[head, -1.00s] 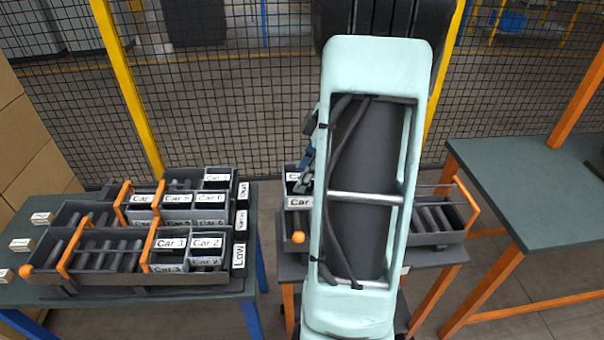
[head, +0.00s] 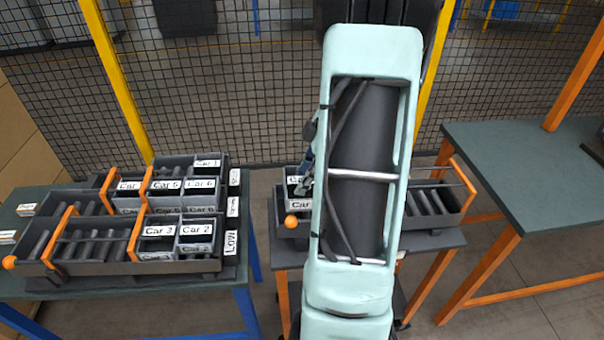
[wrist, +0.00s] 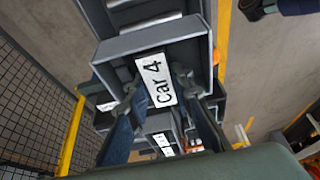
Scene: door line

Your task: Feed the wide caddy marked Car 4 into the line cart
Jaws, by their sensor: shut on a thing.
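The wide grey caddy marked Car 4 (wrist: 119,48) fills the upper middle of the wrist view, its white label facing my camera. My gripper (wrist: 157,88) is shut on it, with dark fingers either side of the label. In the head view a partly hidden labelled caddy (head: 303,205), which appears to be this one, is at the left end of the line cart (head: 445,219). My arm hides the cart's middle. I cannot tell whether the caddy rests on the cart's rollers or is just above them.
The left table holds a roller rack (head: 35,268) with several labelled caddies, including Car 3 (head: 158,230) and Car 2 (head: 196,229). A green-topped table (head: 520,180) with orange legs stands at right. A mesh fence (head: 260,110) runs behind. An orange ball (head: 291,221) marks the cart's front left.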

